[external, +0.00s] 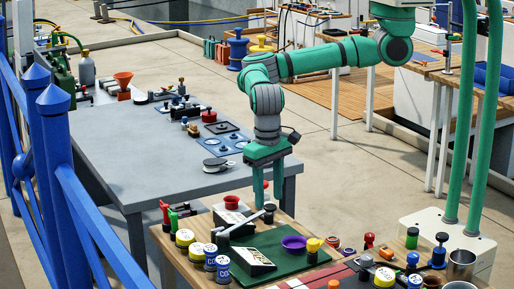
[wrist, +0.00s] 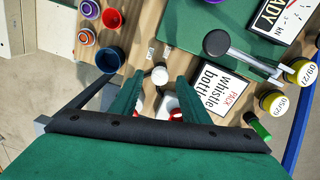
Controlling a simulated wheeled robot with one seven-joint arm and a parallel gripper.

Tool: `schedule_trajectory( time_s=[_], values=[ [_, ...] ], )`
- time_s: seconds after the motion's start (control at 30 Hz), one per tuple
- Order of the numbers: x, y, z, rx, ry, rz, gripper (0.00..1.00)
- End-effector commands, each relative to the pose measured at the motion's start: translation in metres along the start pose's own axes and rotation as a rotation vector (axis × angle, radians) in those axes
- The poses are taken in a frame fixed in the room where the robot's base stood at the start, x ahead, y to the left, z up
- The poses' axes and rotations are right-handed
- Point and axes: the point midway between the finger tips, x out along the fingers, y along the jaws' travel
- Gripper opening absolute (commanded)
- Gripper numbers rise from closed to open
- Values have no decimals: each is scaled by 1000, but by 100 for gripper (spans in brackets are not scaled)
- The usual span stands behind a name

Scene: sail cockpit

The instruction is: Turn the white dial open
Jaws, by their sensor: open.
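A small white round knob (wrist: 160,75) with a dark part beside it shows between my fingers in the wrist view; it may be the white dial, but I cannot be sure. My gripper (wrist: 158,84) is open and points down, with one finger on each side of the knob in the picture. I cannot tell the height gap; no contact shows. In the external view my gripper (external: 266,198) is over the far edge of the wooden table (external: 165,240). A flat white disc (external: 215,164) with a dark part lies on the grey table, left of my gripper.
A sign block (wrist: 222,93) and a black-knobbed lever (wrist: 216,42) stand right of my fingers in the wrist view. A red bowl (external: 232,201), a purple bowl (external: 293,243) and several lidded jars crowd the wooden table. A green mat (external: 285,262) has some bare room.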

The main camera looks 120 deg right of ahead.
Motion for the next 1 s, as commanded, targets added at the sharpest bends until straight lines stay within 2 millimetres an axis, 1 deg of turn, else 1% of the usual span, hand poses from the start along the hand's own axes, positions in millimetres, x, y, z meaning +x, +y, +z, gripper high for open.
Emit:
schedule_trajectory(
  time_s=[0.1, 0.2, 0.5, 0.53, 0.57, 0.6, 0.7, 0.87, 1.0],
  values=[
    [12, 0, 0, 0, 0, 1, 42],
    [17, 0, 0, 0, 0, 0, 42],
    [19, 0, 0, -1, 0, -1, 42],
    [19, 0, 0, 0, 0, -1, 40],
    [19, 0, 0, 0, 0, -1, 32],
    [19, 0, 0, 0, 0, -1, 23],
    [19, 0, 0, -1, 0, -1, 0],
    [19, 0, 0, 9, 0, -1, 1],
    [18, -1, -1, 63, 0, -2, 1]
  ],
)
